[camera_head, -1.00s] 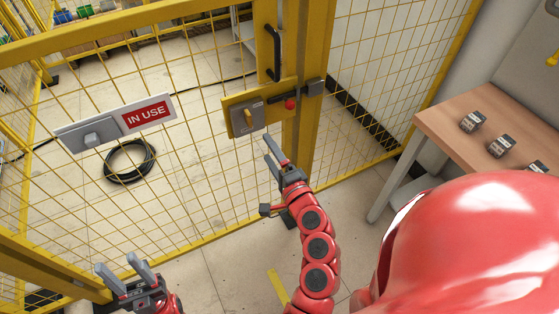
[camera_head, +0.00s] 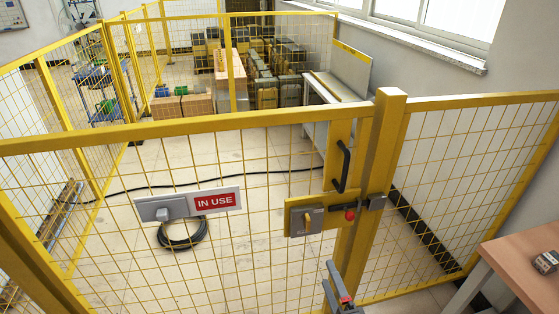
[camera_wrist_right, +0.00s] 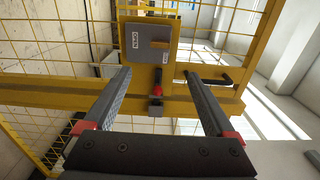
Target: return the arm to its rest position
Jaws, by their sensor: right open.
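My right gripper (camera_head: 338,291) shows at the bottom of the head view, in front of the yellow mesh gate and below its latch box. It is open and empty. In the right wrist view its two fingers (camera_wrist_right: 158,95) stand apart, with the grey latch box (camera_wrist_right: 147,43) and red knob (camera_wrist_right: 157,91) seen between and beyond them. The latch box (camera_head: 307,219) carries a yellow switch handle in the head view. The gripper appears apart from the gate. My left gripper is not in the head view.
The yellow gate (camera_head: 190,126) spans the view, with an "IN USE" sign (camera_head: 217,201) and a black handle (camera_head: 343,166). A wooden table (camera_head: 515,258) with a small box (camera_head: 545,263) stands at right. A coiled black cable (camera_head: 181,236) lies behind the mesh.

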